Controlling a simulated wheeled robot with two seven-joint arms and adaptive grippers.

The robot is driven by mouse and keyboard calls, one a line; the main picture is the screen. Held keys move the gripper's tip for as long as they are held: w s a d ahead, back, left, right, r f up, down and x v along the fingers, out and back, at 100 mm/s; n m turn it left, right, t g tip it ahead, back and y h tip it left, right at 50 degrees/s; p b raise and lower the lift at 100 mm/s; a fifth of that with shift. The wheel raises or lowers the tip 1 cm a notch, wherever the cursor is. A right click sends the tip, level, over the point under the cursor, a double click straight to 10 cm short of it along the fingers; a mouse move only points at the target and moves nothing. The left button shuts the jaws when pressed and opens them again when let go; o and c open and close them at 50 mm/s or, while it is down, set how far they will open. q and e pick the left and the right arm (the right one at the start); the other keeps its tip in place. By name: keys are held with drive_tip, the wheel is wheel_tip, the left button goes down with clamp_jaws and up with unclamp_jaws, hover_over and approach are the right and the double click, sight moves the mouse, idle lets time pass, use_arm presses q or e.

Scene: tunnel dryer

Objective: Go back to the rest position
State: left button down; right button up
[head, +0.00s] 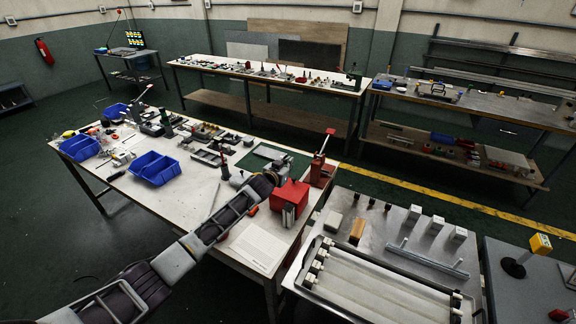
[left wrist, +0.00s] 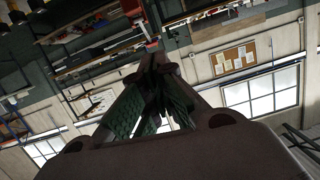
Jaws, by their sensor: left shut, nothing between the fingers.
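My left arm comes in from the bottom left of the head view and stretches over the front part of the cluttered white table (head: 205,192). Its gripper (head: 279,166) is at the arm's far end, beside a red block-like device (head: 290,197) on the table's right side; I cannot tell whether they touch. In the left wrist view the gripper (left wrist: 156,62) has its fingers together with nothing between them. That view looks out across the room, tilted, at walls, shelves and windows. My right gripper is in neither view.
Blue bins (head: 154,168) and many small parts crowd the white table. At the right stands a metal table with a long framed tray (head: 385,285) and small blocks. Longer workbenches (head: 225,65) stand behind.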

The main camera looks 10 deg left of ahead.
use_arm(q)
drive_tip(key=shift+f, duration=0.1)
drive_tip(key=s+f+n+g+y, duration=0.15)
drive_tip(key=s+f, duration=0.35)
drive_tip(key=s, duration=0.5)
drive_tip(key=s+f+g+y, duration=0.1)
drive_tip(key=s+f+g, duration=0.25)
drive_tip(key=s, duration=0.75)
drive_tip(key=s+a+g+y, duration=0.1)
drive_tip(key=s+a+g, duration=0.3)
drive_tip(key=s, duration=1)
drive_tip(key=s+a+g+y, duration=0.15)
drive_tip(key=s+a, duration=0.45)
drive_tip(key=s, duration=0.7)
drive_tip(key=s+f+g+b, duration=0.2)
drive_tip(key=s+f, duration=0.1)
drive_tip(key=f, duration=3.3)
drive_tip(key=s+a+f, duration=0.2)
drive_tip(key=s+f, duration=0.8)
drive_tip(key=s, duration=0.1)
drive_tip(key=s+a+f+g+b, duration=0.1)
drive_tip(key=s+a+f, duration=0.1)
drive_tip(key=s+f, duration=0.8)
drive_tip(key=shift+s+a+f+h, duration=0.25)
drive_tip(key=shift+s+a+h, duration=0.05)
drive_tip(key=shift+s, duration=0.35)
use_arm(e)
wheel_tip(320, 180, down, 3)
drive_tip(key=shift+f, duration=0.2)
